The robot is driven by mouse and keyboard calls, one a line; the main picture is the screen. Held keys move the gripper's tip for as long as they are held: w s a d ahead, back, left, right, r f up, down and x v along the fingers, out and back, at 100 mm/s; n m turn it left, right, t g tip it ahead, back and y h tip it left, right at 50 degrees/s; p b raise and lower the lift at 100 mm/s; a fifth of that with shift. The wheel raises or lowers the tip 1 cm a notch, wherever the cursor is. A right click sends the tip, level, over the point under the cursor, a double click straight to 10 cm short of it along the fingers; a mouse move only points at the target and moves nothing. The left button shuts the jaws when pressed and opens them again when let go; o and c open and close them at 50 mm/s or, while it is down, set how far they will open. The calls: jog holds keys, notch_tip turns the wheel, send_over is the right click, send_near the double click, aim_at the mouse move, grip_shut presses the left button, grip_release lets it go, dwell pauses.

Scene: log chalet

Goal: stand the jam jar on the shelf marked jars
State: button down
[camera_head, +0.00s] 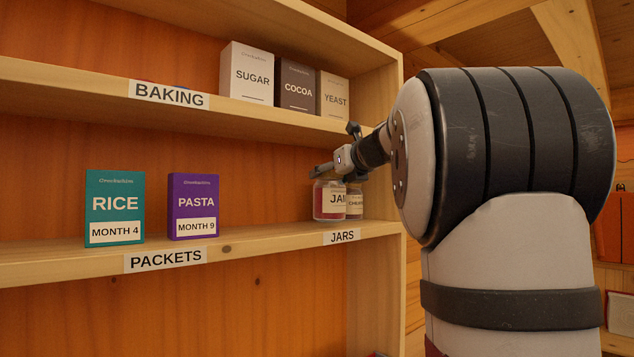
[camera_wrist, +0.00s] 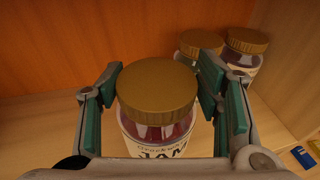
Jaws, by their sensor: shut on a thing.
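The jam jar (camera_head: 326,205) has a red body, a white label and, in the wrist view, a brown-gold lid (camera_wrist: 157,88). My gripper (camera_head: 328,172) is shut on it, with the green-padded fingers on both sides of the jar. The jar is upright over the right end of the lower shelf (camera_head: 285,238), above the JARS label (camera_head: 342,237). I cannot tell whether its base touches the board. My fingers and arm hide part of it in the head view.
Two more gold-lidded jars stand behind and to the right in the wrist view, one nearer (camera_wrist: 202,42) and one at the right (camera_wrist: 246,42). RICE (camera_head: 115,205) and PASTA (camera_head: 193,205) boxes stand left on the same shelf. The BAKING shelf (camera_head: 60,95) is close above my gripper.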

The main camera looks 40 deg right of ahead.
jog(key=shift+f, duration=0.8)
jog(key=c, duration=0.5)
grip_release()
jog(key=shift+f, duration=0.15)
